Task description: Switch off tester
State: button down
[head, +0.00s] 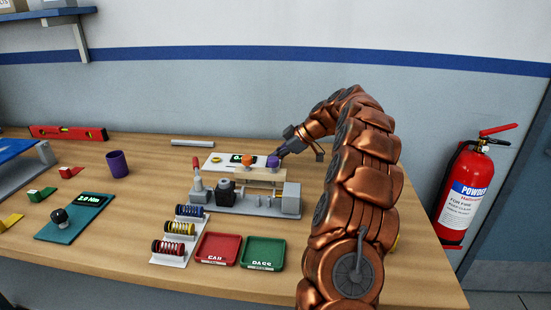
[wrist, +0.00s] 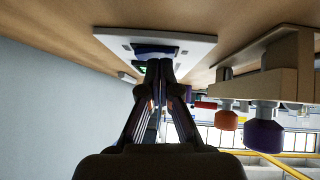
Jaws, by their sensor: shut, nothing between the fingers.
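The tester is a grey bench machine (head: 245,198) with a red-handled lever (head: 196,166), an orange knob (head: 248,160) and a purple knob (head: 272,162). Behind it lies a white panel (head: 215,161) with a green-lit display (head: 236,159). In the wrist view, which looks upside down, the white panel (wrist: 198,42) carries a dark blue part (wrist: 155,48), perhaps a switch. My gripper (wrist: 160,66) is shut and empty, its tips overlapping the panel's display side in that view. Contact cannot be told. In the head view my gripper (head: 281,153) is behind the purple knob.
The orange knob (wrist: 228,120) and purple knob (wrist: 264,134) are beside my fingers in the wrist view. A purple cup (head: 117,164) is at left.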

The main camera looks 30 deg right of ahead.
jog(key=r, duration=0.4)
jog(key=shift+s+a+b, duration=0.1)
jog(key=shift+s+b, duration=0.1)
jog(key=shift+b, duration=0.2)
jog(key=v, duration=1)
jog(key=shift+b, duration=0.3)
jog(key=shift+a, duration=0.1)
